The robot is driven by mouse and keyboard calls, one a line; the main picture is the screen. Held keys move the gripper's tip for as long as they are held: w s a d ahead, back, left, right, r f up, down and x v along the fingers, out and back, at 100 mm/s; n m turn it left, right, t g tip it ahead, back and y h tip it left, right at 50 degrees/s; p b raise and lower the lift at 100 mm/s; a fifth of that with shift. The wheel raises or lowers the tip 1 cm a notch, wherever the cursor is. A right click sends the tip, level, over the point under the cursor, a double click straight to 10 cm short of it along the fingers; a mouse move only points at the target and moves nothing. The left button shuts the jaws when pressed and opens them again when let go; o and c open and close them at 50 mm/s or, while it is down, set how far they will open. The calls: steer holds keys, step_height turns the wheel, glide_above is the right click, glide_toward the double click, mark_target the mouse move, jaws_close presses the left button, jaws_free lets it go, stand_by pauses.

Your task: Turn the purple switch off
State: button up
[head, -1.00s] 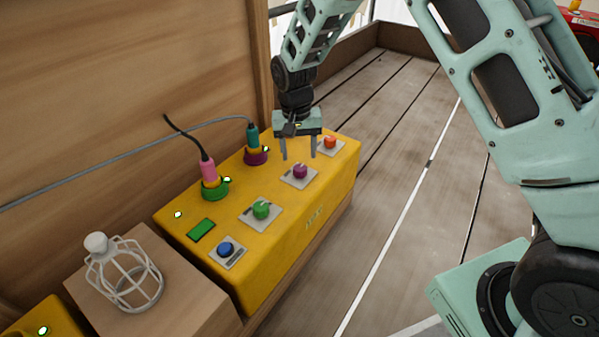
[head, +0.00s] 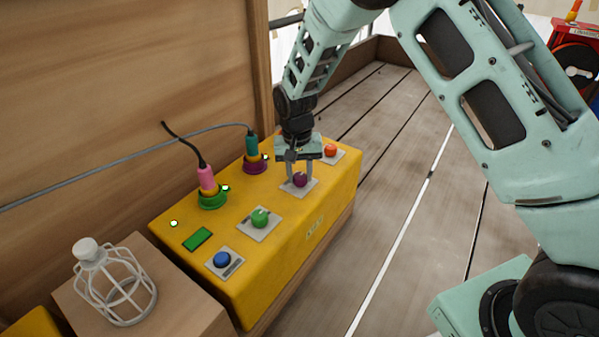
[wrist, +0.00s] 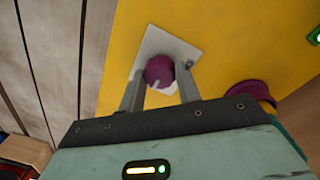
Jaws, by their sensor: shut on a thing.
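The purple switch (head: 300,180) is a round knob on a grey plate on top of the yellow box (head: 281,220). In the wrist view the purple switch (wrist: 159,71) sits between my two fingers and shows a pale mark on its near side. My gripper (head: 300,176) points down over it, with a finger on each side. In the wrist view my gripper (wrist: 160,88) is shut on the knob. The fingers hide part of the plate.
A red knob (head: 331,150), a green knob (head: 260,218) and a blue button (head: 222,259) share the box top. A pink plug (head: 206,179) and a teal plug (head: 251,146) with cables stand behind. A white wire cage (head: 116,285) sits at the left.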

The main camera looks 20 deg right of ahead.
steer(key=shift+r+p, duration=0.1)
steer(key=shift+p, duration=0.2)
steer(key=shift+r+n+p, duration=0.15)
steer(key=shift+n+p, duration=0.35)
steer(key=shift+p, duration=0.35)
steer(key=n+p, duration=0.2)
steer(key=p, duration=0.1)
steer(key=shift+r+p, duration=0.15)
steer(key=shift+p, duration=0.25)
steer(key=n+p, duration=0.5)
steer(key=p, duration=0.1)
steer(key=shift+s+n+p, duration=0.1)
steer(key=shift+n+p, duration=0.2)
steer(key=shift+p, duration=0.1)
steer(key=n+p, duration=0.4)
steer(key=shift+f+n+t, duration=0.2)
steer(key=shift+n+t, duration=0.1)
steer(key=shift+d+f+n+p, duration=0.15)
steer(key=shift+n+p, duration=1.3)
steer(key=shift+n, duration=0.85)
